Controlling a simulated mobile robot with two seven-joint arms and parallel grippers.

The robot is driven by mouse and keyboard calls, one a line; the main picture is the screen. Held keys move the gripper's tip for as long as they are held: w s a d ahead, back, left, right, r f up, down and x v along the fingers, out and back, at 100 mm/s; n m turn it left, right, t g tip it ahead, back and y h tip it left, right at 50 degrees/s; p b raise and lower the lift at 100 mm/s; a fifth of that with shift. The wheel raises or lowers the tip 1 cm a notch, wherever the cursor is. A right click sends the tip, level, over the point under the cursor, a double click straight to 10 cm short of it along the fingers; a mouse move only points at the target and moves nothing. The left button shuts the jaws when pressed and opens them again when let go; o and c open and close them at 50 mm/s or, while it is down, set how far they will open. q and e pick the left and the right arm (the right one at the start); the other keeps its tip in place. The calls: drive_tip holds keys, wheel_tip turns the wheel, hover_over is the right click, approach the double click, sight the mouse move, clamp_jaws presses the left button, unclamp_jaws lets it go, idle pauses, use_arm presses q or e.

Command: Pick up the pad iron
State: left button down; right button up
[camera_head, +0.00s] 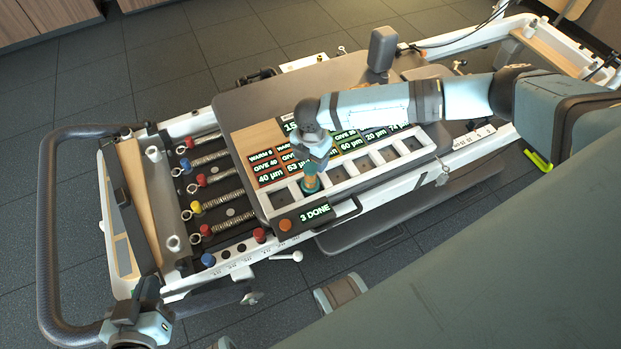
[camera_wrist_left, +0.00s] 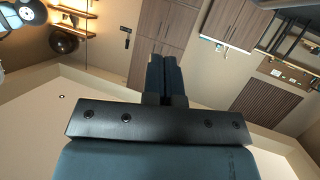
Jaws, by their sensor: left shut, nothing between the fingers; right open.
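My left gripper (camera_head: 138,322) is at the lower left of the head view, by the black handle. In the left wrist view its fingers (camera_wrist_left: 165,78) are shut and empty.
Springs with coloured knobs (camera_head: 209,203) lie left of the board. A black curved handle (camera_head: 50,240) rims the far left. Dark tiled floor (camera_head: 250,320) surrounds the frame.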

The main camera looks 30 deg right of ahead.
sight(310, 167)
wheel_tip(310, 167, down, 5)
drive_tip(key=shift+s+a+f+b, duration=0.1)
drive_tip(key=shift+b, duration=0.95)
drive_tip(key=shift+f, duration=0.4)
use_arm(q)
drive_tip(key=r, duration=0.1)
drive_tip(key=w+d+r+t+h, duration=0.1)
drive_tip(key=r, duration=0.1)
drive_tip(key=d+r+t, duration=0.1)
drive_tip(key=shift+w+r+h, duration=0.15)
drive_tip(key=shift+r+h, duration=0.05)
drive_tip(key=shift+h, duration=0.2)
use_arm(e)
clamp_jaws()
